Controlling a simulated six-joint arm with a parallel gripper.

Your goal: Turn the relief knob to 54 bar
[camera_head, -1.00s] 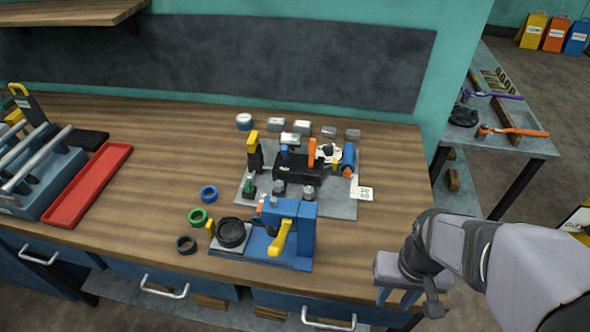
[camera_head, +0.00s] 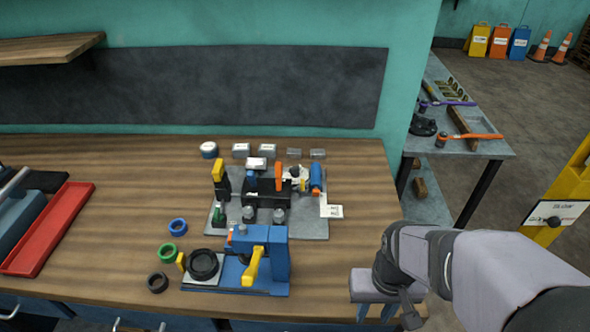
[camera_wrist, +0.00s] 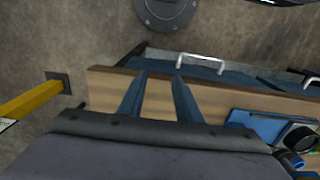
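A valve fixture on a grey plate (camera_head: 225,228) stands on the wooden bench. It carries a black block (camera_head: 268,192), an orange upright lever (camera_head: 278,176), a yellow-topped lever (camera_head: 218,172) and a blue cylinder (camera_head: 316,178) at the right. A small white-faced part, possibly a gauge, sits beside the cylinder. I cannot tell which part is the relief knob, and no bar reading is legible. My gripper (camera_head: 376,314) is at the bench's right front edge, well apart from the fixture. In the wrist view its two blue fingers (camera_wrist: 158,92) are spread with nothing between them.
A blue press-like fixture (camera_head: 277,262) with a yellow handle stands in front of the plate. Blue, green and black rings (camera_head: 157,282) lie left of it. A white card (camera_head: 331,211) lies at the plate's right. Bench space between fixture and gripper is clear.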

